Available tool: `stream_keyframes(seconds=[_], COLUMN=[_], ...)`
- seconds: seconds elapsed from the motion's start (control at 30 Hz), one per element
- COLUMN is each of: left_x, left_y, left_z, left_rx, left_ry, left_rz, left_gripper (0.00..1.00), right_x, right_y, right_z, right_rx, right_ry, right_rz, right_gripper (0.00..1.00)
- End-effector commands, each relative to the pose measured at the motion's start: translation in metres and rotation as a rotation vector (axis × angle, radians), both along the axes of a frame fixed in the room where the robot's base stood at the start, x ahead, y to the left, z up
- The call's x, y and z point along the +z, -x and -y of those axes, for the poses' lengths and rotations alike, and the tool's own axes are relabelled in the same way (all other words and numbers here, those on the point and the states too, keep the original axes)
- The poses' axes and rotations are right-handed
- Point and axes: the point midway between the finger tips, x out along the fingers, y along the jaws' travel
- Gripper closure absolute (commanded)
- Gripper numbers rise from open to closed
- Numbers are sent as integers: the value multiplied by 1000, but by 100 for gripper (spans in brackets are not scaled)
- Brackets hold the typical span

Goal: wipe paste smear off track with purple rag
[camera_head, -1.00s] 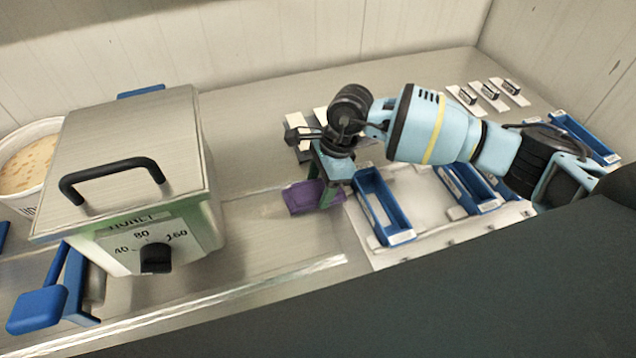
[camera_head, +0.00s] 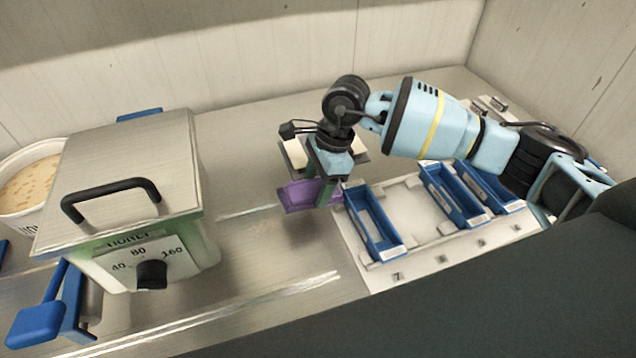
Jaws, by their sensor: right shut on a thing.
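The purple rag (camera_head: 303,196) is in my right gripper (camera_head: 328,187), which is shut on it. The rag hangs to the left of the fingers and seems a little above the steel counter, with a dark shadow below it. The track (camera_head: 270,285) shows as two thin pale rails on the counter between the kettle and the blue trays. A faint brownish patch (camera_head: 287,232) lies between the rails under the rag; I cannot tell whether it is smear or shadow. My left gripper is out of view.
The steel kettle (camera_head: 120,165) with a black handle and dial stands left. A blue tray (camera_head: 372,222) stands close right of the rag on a white board (camera_head: 425,248), with more blue trays beyond.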

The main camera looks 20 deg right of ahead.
Motion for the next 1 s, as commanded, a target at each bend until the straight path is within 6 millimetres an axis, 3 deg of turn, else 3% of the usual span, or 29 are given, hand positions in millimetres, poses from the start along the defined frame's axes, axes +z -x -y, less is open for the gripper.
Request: stream_keyframes(seconds=[0.5, 1.0], left_x=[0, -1], left_y=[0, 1], left_z=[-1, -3], left_rx=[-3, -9], left_ry=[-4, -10], left_rz=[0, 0], left_gripper=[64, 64], right_x=[30, 30], right_y=[0, 0], right_z=[-1, -1], right_rx=[1, 4], right_ry=[-2, -2], right_rz=[2, 1], right_gripper=[77, 78])
